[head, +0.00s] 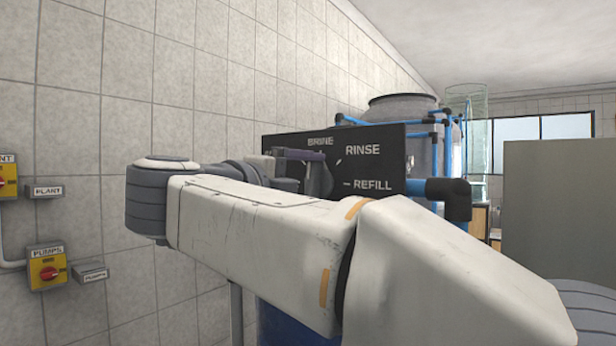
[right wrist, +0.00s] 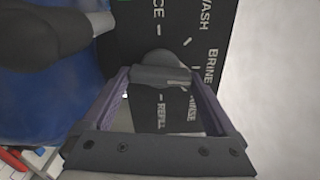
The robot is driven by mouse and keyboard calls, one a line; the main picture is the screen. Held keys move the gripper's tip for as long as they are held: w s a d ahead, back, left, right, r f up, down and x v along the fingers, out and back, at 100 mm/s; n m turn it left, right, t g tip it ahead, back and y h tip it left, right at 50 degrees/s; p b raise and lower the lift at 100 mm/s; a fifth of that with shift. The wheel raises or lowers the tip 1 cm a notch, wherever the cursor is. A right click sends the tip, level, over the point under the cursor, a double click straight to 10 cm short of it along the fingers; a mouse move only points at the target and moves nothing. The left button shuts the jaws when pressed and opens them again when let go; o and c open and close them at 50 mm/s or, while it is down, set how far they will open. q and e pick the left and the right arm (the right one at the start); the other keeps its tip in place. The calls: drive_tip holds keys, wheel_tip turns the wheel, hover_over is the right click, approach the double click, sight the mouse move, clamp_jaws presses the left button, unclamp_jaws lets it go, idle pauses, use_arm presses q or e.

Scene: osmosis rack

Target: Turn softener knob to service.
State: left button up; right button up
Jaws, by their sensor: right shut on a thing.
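The softener's black control panel (head: 388,158) stands beyond my right arm in the head view, with BRINE, RINSE and REFILL labels showing. The dark grey knob (head: 319,176) is on its face, partly hidden by my right gripper (head: 290,156). Which label the knob points to is not clear. My left gripper is out of view.
A black pipe elbow (head: 455,198) and blue pipes stand right of the panel, before a large grey tank (head: 402,108). A tiled wall (head: 70,110) with a PUMPS switch (head: 47,268) is at left. A blue vessel (right wrist: 55,90) lies below the panel.

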drive_tip(key=n+p, duration=0.2)
drive_tip(key=n, duration=0.2)
drive_tip(key=shift+r+n+p, duration=0.25)
drive_tip(key=shift+n+p, duration=0.15)
drive_tip(key=n+p, duration=0.3)
drive_tip(key=n, duration=0.1)
drive_tip(key=shift+a+r+n+p, duration=0.1)
drive_tip(key=shift+n+p, duration=0.2)
drive_tip(key=shift+p, duration=0.05)
drive_tip(key=n+p, duration=0.7)
drive_tip(key=p, duration=0.1)
drive_tip(key=shift+n, duration=0.4)
drive_tip(key=n+p, duration=0.1)
drive_tip(key=p, duration=0.1)
drive_tip(key=shift+w+a+n+p, duration=0.1)
drive_tip(key=shift+n+p, duration=0.2)
drive_tip(key=shift+n, duration=0.1)
drive_tip(key=shift+f+n, duration=0.25)
drive_tip(key=shift+n, duration=0.05)
drive_tip(key=o, duration=1)
